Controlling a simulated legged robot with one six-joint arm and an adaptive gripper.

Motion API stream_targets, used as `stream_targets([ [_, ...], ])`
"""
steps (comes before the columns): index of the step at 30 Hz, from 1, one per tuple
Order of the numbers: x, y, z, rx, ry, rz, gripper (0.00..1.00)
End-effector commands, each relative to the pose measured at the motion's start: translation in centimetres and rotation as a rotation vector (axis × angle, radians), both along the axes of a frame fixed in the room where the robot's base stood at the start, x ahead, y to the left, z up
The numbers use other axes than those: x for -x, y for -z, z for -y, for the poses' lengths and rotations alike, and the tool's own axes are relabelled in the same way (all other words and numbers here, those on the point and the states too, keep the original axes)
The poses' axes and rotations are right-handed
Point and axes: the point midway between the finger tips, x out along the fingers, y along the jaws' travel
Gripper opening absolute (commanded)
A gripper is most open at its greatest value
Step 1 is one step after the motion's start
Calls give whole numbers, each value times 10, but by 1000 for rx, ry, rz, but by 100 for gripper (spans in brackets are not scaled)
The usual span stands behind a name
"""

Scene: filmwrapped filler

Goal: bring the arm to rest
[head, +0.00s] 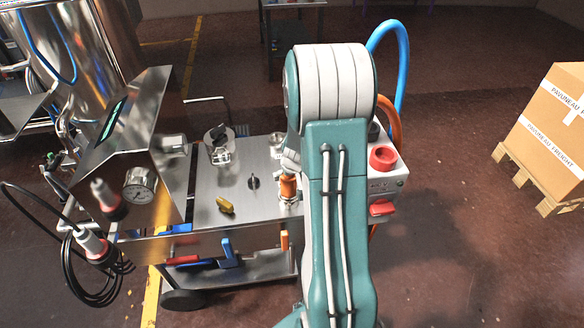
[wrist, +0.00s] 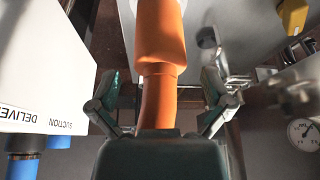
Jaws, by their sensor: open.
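My arm, teal and white, stands upright through the middle of the head view and hides most of my gripper there. In the wrist view my gripper (wrist: 163,103) is open, with one finger on each side of an orange sleeve on an orange hose-like piece (wrist: 160,45). Gaps show between the fingers and the orange piece; I cannot tell how far it lies beyond the fingertips. An orange piece (head: 288,187) also shows just left of my arm in the head view, at the right part of the steel cart top (head: 240,185).
A brass piece (head: 225,205) lies on the cart top. A pump box (head: 388,182) with a red knob is right of my arm; blue (head: 402,60) and orange hoses rise behind. A gauge (head: 139,186) is at left, a carton (head: 550,125) on a pallet at right. Floor between is clear.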

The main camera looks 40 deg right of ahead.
Motion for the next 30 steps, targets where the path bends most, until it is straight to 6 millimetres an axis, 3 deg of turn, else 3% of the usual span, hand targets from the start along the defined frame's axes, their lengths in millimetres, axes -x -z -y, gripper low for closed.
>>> stream_targets([
  [9, 18, -48, -7, 2, -1, 0, 100],
  [23, 22, -63, -14, 0, -6, 1, 100],
  [26, 19, -83, -32, 1, -36, 14, 100],
  [30, 22, -126, -78, -4, -103, 34, 100],
])
